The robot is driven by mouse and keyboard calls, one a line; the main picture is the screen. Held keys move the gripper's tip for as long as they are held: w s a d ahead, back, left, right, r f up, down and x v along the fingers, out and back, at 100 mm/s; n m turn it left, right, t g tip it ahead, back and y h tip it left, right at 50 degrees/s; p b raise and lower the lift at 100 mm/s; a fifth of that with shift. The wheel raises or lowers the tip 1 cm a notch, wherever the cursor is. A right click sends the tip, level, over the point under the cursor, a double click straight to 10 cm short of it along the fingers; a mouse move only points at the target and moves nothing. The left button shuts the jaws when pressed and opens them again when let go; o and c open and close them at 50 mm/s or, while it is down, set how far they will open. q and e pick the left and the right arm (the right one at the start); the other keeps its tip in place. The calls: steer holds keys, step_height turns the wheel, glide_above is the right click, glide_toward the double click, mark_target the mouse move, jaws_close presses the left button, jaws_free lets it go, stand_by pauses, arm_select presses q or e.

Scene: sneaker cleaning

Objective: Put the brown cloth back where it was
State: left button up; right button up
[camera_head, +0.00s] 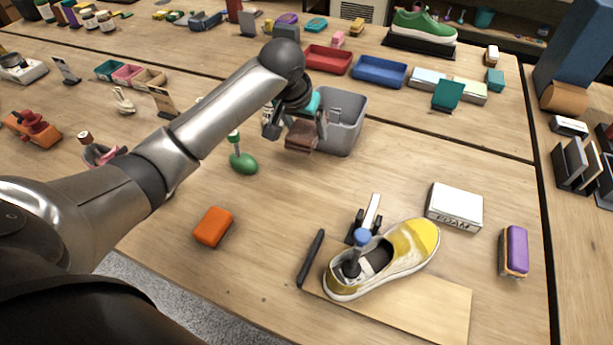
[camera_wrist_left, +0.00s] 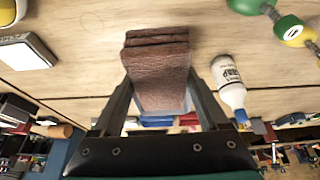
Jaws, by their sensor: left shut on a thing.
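The brown cloth (camera_head: 301,138) is a folded, textured stack held in my left gripper (camera_head: 296,128). In the left wrist view the cloth (camera_wrist_left: 158,72) sits between the two fingers of the left gripper (camera_wrist_left: 160,88), and the gripper is shut on it. In the head view the cloth is in front of the left side of a grey bin (camera_head: 345,118), above the table. I cannot tell exactly how high it is. My right gripper is not in view.
A green brush (camera_head: 243,162) stands left of the cloth. An orange block (camera_head: 213,227), a yellow-and-white sneaker (camera_head: 390,262), a white box (camera_head: 455,205) and a purple brush (camera_head: 514,250) are nearer. Red (camera_head: 328,58) and blue (camera_head: 379,71) trays lie behind. The table's middle is clear.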

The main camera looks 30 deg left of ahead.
mark_target(309, 180)
arm_select(q)
step_height(309, 180, down, 16)
steer(key=b, duration=0.3)
steer(key=o, duration=1.2)
steer(key=shift+f, duration=0.15)
steer(key=shift+s+r, duration=0.1)
steer(key=shift+r, duration=0.35)
steer(key=p+v, duration=0.3)
steer(key=v, duration=0.8)
steer(key=shift+r, duration=0.25)
steer(key=shift+s, duration=0.1)
